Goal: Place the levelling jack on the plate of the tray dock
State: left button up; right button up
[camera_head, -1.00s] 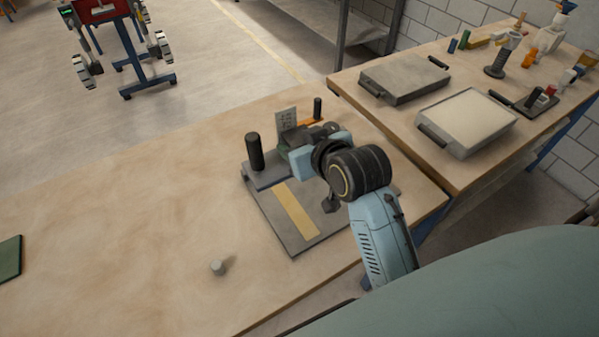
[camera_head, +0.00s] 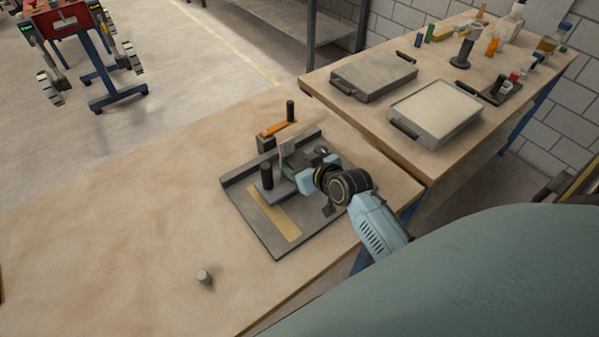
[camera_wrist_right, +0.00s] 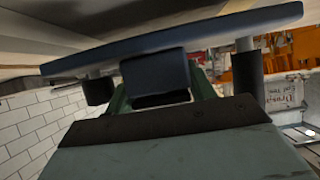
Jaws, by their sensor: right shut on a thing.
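My right gripper (camera_head: 314,178) is shut on what looks like the levelling jack, a grey plate (camera_head: 282,188) with a black upright post (camera_head: 267,176) and a small pale card (camera_head: 285,154). The gripper hides part of it. The jack is over the tray dock (camera_head: 236,200), a flat grey plate with a raised back edge and a tan strip (camera_head: 275,216). I cannot tell whether it touches the dock. The right wrist view shows a blue-grey plate (camera_wrist_right: 200,32) edge-on and a dark block (camera_wrist_right: 155,75) close to the camera. My left gripper is out of view.
An orange bar (camera_head: 277,128) with a black post (camera_head: 290,110) is behind the dock. A small grey peg (camera_head: 204,277) stands on the table in front. Two shallow trays (camera_head: 372,75) (camera_head: 436,112) lie on the far table. The wooden tabletop (camera_head: 110,220) left is mostly clear.

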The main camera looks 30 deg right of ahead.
jog(key=shift+w+f, duration=0.1)
jog(key=shift+f, duration=1)
jog(key=shift+f, duration=0.15)
jog(key=o, duration=1.4)
jog(key=shift+f, duration=0.1)
jog(key=shift+r, duration=0.2)
jog(key=p+v, duration=0.1)
jog(key=v, duration=1.1)
